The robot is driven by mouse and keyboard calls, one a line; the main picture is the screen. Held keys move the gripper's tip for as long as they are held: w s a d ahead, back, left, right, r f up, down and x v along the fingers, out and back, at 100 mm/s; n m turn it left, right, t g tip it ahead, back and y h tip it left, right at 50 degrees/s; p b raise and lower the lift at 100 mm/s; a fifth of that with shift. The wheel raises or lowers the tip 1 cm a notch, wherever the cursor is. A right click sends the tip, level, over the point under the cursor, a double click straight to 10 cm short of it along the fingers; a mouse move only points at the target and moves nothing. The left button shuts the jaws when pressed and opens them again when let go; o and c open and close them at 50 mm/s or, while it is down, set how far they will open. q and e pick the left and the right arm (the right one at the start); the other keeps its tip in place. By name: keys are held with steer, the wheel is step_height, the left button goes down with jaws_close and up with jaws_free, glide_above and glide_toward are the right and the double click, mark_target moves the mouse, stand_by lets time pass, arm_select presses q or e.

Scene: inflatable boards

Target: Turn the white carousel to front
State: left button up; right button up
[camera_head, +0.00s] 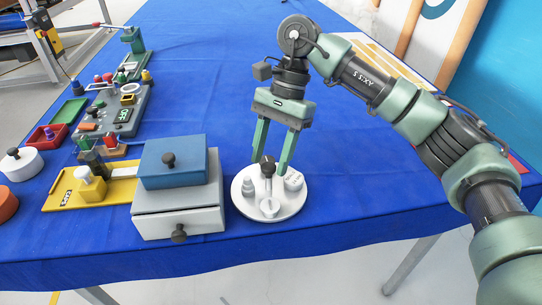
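The white carousel (291,206) is a round white disc near the table's front edge, right of the drawer box. It has a dark central knob (267,170) on a post. A grey bottle-like piece, a white round piece with small dark markings and a pale round piece at the front stand on it. My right gripper (268,165) points down over the disc. Its two green fingers are spread, one on each side of the knob's top. I cannot tell whether they touch it. My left gripper is out of view.
A grey box with a blue upper part (172,150) and dark knobs stands close left of the carousel. A yellow board (62,197), a white round container (21,165), a red tray (47,137) and a grey device (125,115) lie further left. The blue table (370,180) right of the carousel is clear.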

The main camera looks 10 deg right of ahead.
stand_by(0.3)
steer(key=v, duration=0.7)
steer(key=shift+r, duration=0.3)
steer(key=shift+w+d, duration=0.1)
steer(key=shift+d, duration=0.05)
